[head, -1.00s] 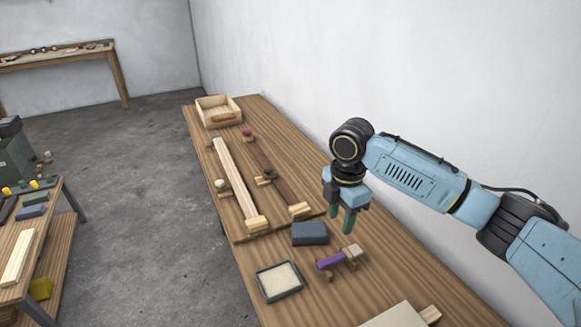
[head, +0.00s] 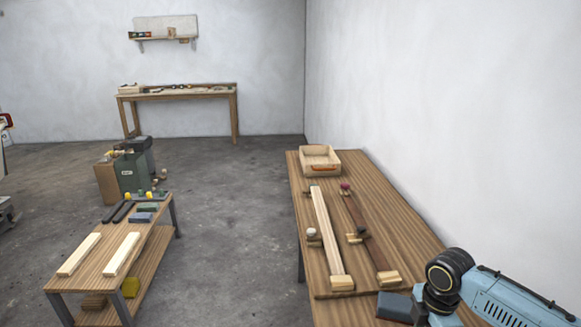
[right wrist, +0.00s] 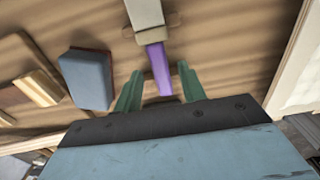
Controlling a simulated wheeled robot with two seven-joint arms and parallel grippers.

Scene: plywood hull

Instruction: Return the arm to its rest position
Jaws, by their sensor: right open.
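My right arm (head: 495,295) comes in at the lower right of the head view, above the plywood-topped bench. Its fingers are out of that view. In the right wrist view my right gripper (right wrist: 160,82) has its two green fingers spread apart. A purple-handled tool (right wrist: 159,72) with a pale block (right wrist: 155,35) lies in line with the gap between them, with space on both sides. How far below the fingertips it lies is hard to tell. My left arm and gripper are out of view.
A blue-grey block (head: 394,306) lies close to my right arm; it also shows in the right wrist view (right wrist: 86,80). Long wooden strips (head: 328,235) and an open wooden box (head: 320,160) lie farther along the bench. A white wall (head: 430,110) runs along its right side.

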